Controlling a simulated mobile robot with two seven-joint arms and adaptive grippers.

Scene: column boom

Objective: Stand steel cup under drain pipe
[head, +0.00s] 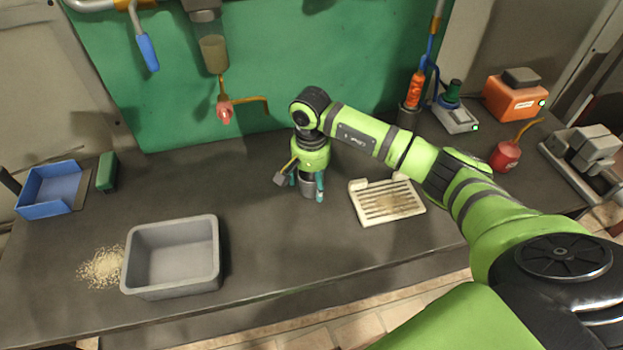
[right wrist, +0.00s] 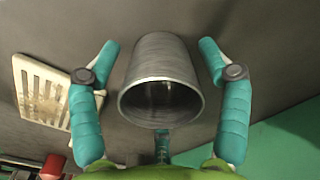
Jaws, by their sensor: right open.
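The steel cup (head: 308,188) stands on the dark bench, mostly hidden under my right gripper (head: 306,186). In the right wrist view the cup (right wrist: 160,82) shows its open mouth toward the camera. It looks empty. My right gripper's teal fingers (right wrist: 161,70) are open on either side of the cup, with a gap visible at each side. A clear-bowled filter (head: 213,52) hangs on the green back panel, left of my gripper. My left gripper is out of view.
A white slotted tray (head: 388,202) lies right of the cup. A grey bin (head: 172,256) stands at the left front beside spilled grains (head: 101,268). A red oil can (head: 505,155) is at the right. The bench between bin and back panel is clear.

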